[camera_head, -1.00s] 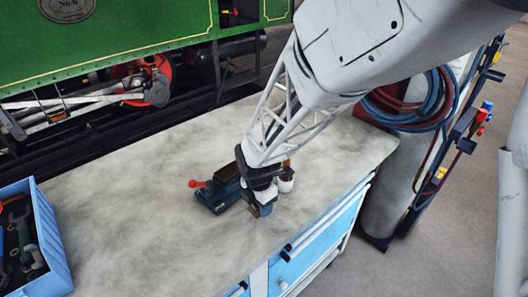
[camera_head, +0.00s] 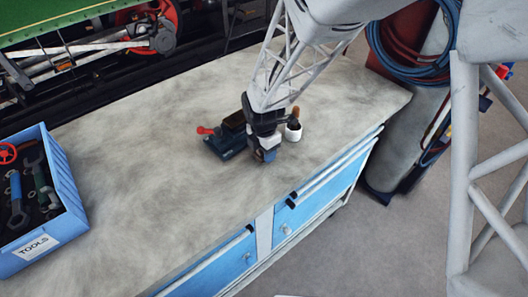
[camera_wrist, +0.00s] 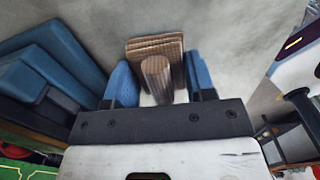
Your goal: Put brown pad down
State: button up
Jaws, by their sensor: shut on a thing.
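I cannot tell whether the pad touches the worktop. In the head view the pad is hidden by the gripper.
The dark blue tool (camera_head: 226,142) with a red knob is close on the left. A blue toolbox (camera_head: 68,215) stands far left. The worktop (camera_head: 150,165) between is clear.

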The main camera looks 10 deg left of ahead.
jog(key=shift+f, duration=0.55)
jog(key=shift+f, duration=0.15)
jog(key=o, duration=1)
jog(key=shift+c, duration=0.2)
jog(key=shift+o, duration=0.4)
notch_tip(320, 180, up, 12)
jog(key=shift+a+r, duration=0.1)
jog(key=shift+r, duration=0.1)
